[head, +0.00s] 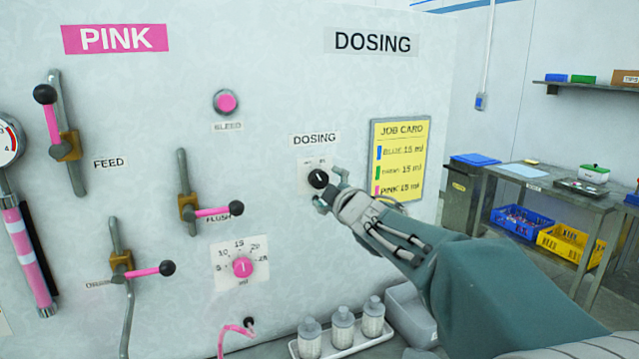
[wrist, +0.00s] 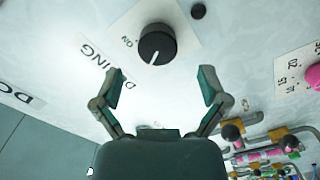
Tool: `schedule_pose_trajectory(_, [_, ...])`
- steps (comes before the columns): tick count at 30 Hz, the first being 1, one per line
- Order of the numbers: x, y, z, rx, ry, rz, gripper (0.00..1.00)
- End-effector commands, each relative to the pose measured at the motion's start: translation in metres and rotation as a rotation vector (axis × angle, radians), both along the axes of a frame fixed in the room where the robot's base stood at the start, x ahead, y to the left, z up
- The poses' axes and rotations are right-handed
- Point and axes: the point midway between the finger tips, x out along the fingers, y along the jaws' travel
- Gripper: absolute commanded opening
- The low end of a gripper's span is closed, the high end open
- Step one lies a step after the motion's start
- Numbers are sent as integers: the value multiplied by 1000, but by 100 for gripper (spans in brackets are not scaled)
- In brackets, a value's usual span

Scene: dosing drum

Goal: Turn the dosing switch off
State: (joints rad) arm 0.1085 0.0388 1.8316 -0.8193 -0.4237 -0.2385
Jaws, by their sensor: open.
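The dosing switch is a round black knob with a white pointer line, on a white plate below the DOSING label (head: 314,139). It shows in the head view (head: 318,178) and at the top middle of the wrist view (wrist: 157,44). In the wrist view the pointer is toward the lower left of the knob, and the ON mark (wrist: 127,41) is to its left, off the pointer's line. I cannot read an OFF mark. My gripper (head: 328,189) is beside the knob. In the wrist view its fingers (wrist: 161,80) are spread and empty, with the knob beyond the tips.
Pink-handled levers, such as the flush lever (head: 218,211), and a pink dial (head: 242,267) are left of the knob. A yellow job card (head: 400,160) is close on the right. Bottles (head: 342,327) stand in a tray below. The panel around the knob is flat.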

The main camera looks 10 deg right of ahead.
Motion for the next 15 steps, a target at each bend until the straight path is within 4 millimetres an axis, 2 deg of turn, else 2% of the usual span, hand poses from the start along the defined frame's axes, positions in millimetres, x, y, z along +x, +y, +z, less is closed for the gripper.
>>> schedule_pose_trajectory(6, [-41, -8, -1, 0, 1, -1, 93])
schedule_pose_trajectory(10, [-57, -11, -1, -1, 0, -1, 93])
schedule_pose_trajectory(15, [-67, -12, -2, 0, 1, 1, 93])
